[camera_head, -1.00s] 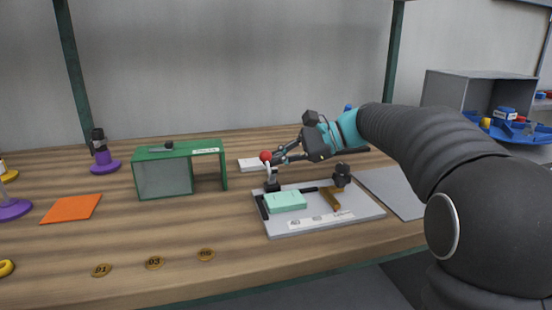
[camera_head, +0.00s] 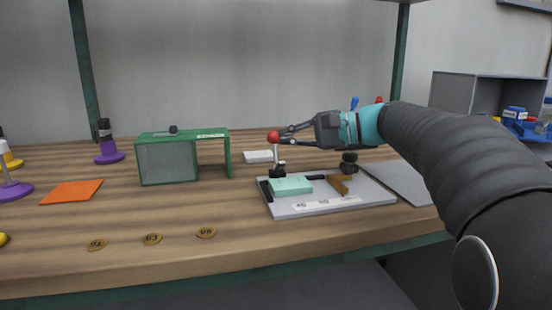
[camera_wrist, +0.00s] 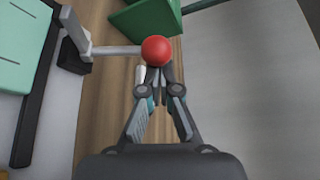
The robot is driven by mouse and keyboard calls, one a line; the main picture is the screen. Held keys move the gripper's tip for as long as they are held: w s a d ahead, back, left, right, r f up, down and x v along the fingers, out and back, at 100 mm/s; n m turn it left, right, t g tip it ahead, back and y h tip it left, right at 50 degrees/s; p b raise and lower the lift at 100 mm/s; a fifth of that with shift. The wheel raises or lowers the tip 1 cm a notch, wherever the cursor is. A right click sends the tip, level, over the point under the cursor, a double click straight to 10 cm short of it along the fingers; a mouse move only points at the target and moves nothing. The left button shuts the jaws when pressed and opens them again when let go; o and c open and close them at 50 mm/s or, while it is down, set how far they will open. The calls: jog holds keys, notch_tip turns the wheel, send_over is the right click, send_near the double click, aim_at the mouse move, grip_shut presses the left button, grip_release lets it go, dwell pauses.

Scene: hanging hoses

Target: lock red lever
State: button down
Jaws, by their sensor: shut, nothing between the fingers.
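The red lever has a round red knob (camera_head: 273,137) on a pale rod that stands upright from a black base on the grey board (camera_head: 330,209). The knob also shows in the wrist view (camera_wrist: 157,51), with the rod running left to its black base. My gripper (camera_head: 283,134) is shut and empty, its fingertips right beside the knob on its right side. In the wrist view the shut fingertips (camera_wrist: 158,70) sit just at the knob's lower edge; I cannot tell whether they touch it. A mint-green block (camera_head: 291,186) lies on the board near the lever base.
A green box frame (camera_head: 182,135) stands left of the board. A brown block (camera_head: 339,185) and a black knob (camera_head: 349,162) are on the board's right part. A grey plate (camera_head: 398,180) lies farther right. An orange square (camera_head: 72,191) lies far left.

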aim_at(276, 134)
jog(key=n+b, duration=0.1)
jog(key=s+n+t+y+b, duration=0.1)
jog(key=shift+s+d+r+b, duration=0.15)
jog(key=shift+s+r+b, duration=0.1)
jog(key=shift+b, duration=0.1)
jog(key=shift+s+r, duration=0.2)
jog(key=shift+s+d+r+b, duration=0.2)
jog(key=shift+s+r+b, duration=0.15)
jog(key=shift+s, duration=1.1)
jog(key=shift+d+f, duration=0.1)
jog(key=shift+d, duration=0.3)
jog(key=v, duration=0.3)
jog(key=f+v, duration=0.1)
jog(key=v, duration=0.2)
jog(key=f+v, duration=0.1)
jog(key=v, duration=0.2)
jog(key=shift+w+d, duration=0.3)
